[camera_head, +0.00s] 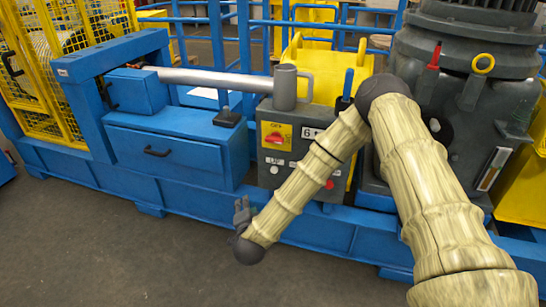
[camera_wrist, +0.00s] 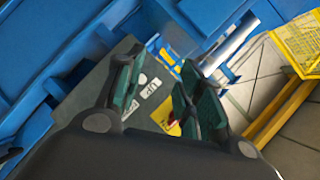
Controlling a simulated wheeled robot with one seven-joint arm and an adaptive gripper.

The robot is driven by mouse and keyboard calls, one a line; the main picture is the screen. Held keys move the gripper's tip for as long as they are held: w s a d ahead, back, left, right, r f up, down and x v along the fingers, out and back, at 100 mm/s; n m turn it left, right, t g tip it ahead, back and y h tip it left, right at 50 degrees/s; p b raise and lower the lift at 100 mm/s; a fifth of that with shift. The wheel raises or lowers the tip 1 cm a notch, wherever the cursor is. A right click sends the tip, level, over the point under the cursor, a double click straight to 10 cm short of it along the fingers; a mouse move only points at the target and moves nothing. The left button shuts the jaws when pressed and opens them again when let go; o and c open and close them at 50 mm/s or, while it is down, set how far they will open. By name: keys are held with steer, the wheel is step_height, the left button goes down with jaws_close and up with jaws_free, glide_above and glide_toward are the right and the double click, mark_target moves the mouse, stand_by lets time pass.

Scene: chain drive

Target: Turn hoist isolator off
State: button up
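The hoist isolator (camera_head: 274,138) is a red handle on a yellow plate, at the upper left of the grey control box front (camera_head: 293,160). Its handle looks roughly level in the head view; its lettering is too small to read surely. In the wrist view the yellow plate (camera_wrist: 164,112) shows between the fingers, and the right finger partly hides the red handle (camera_wrist: 173,127). My gripper (camera_head: 242,208) is low and to the left of the box, apart from the isolator. In the wrist view my gripper (camera_wrist: 158,75) is open, its green-padded fingers apart with nothing between them.
A grey mug-shaped part (camera_head: 285,88) stands on top of the box. A blue bench with a drawer (camera_head: 160,151) is at left, and a large grey machine (camera_head: 465,85) is at right. A blue base rail (camera_head: 300,226) runs along the front. The floor before it is clear.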

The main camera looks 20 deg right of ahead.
steer(key=w+d+r+m+t+h+b, duration=0.1)
steer(key=w+d+r+m+h+b, duration=0.2)
steer(key=w+d+r+m+h, duration=0.25)
steer(key=m+h, duration=0.2)
steer(key=m, duration=0.3)
glide_toward(274, 142)
steer(key=b+x, duration=0.1)
steer(key=x, duration=0.8)
steer(key=shift+w+d, duration=0.15)
steer(key=shift+w, duration=0.2)
